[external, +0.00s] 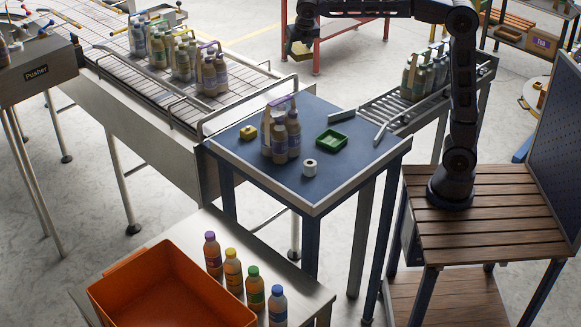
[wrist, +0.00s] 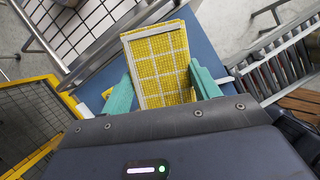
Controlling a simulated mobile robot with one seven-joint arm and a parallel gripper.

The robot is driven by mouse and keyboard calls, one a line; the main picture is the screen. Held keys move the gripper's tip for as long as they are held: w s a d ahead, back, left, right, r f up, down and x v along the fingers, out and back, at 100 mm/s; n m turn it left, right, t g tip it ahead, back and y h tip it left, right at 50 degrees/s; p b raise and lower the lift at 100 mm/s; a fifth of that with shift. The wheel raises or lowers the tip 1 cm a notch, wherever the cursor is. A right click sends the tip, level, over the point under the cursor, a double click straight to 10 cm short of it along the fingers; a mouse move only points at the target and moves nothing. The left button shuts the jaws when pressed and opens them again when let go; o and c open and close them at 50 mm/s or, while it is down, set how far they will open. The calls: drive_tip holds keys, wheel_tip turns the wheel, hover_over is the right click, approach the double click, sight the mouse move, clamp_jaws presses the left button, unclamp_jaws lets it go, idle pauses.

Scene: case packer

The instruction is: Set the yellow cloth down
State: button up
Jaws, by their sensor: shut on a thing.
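The yellow cloth (wrist: 158,65), with a white grid pattern, is held between the two teal fingers of my gripper (wrist: 160,88) in the wrist view. It stands out past the fingertips as a flat, folded-looking pad. In the external view my gripper (external: 300,40) is at the top, raised well above the blue-topped table, with the cloth small and dark-looking below it. The blue-topped table (external: 330,178) lies below and in front; the cloth does not touch it.
On the table stand a bottle pack (external: 280,135), a yellow block (external: 248,132), a green tray (external: 330,140) and a white roll (external: 310,168). A conveyor (external: 150,75) with bottle packs is at left, a roller track (external: 400,108) at right. The table's front corner is bare.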

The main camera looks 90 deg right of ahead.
wheel_tip(320, 180, down, 25)
drive_tip(key=shift+s+d+f, duration=0.1)
drive_tip(key=shift+s, duration=0.05)
idle(0.7)
drive_tip(key=o, duration=1)
drive_tip(key=shift+f, duration=0.1)
drive_tip(key=shift+c, duration=0.2)
